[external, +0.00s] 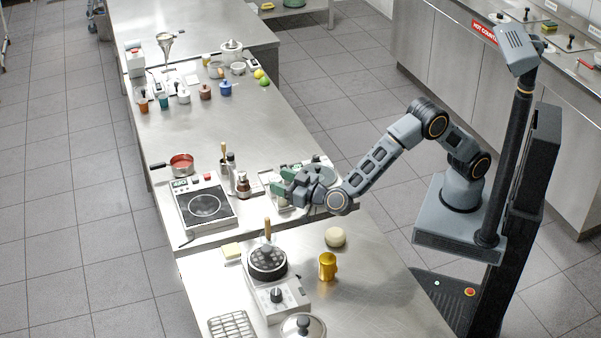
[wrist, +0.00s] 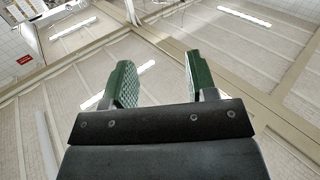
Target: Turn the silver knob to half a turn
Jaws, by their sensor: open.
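My gripper (external: 283,181) is open and empty above the steel counter, with its green-padded fingers apart. In the wrist view, my gripper (wrist: 158,80) has only ceiling and upper walls behind it, and no knob shows there. I cannot make out a clearly silver knob in the external view. A grey appliance (external: 291,303) at the front has a dark knob (external: 276,294) on its face. A hot plate (external: 190,196) to the left of my gripper carries a small reddish knob or button (external: 208,177). A pale device under my gripper is partly hidden by the fingers and wrist.
A red saucepan (external: 181,163), dark bottles (external: 243,186) and a wooden-handled item stand left of my gripper. A gold mug (external: 327,266), a pale round object (external: 335,237) and a lid (external: 302,326) are in front. The counter's middle stretch is mostly clear.

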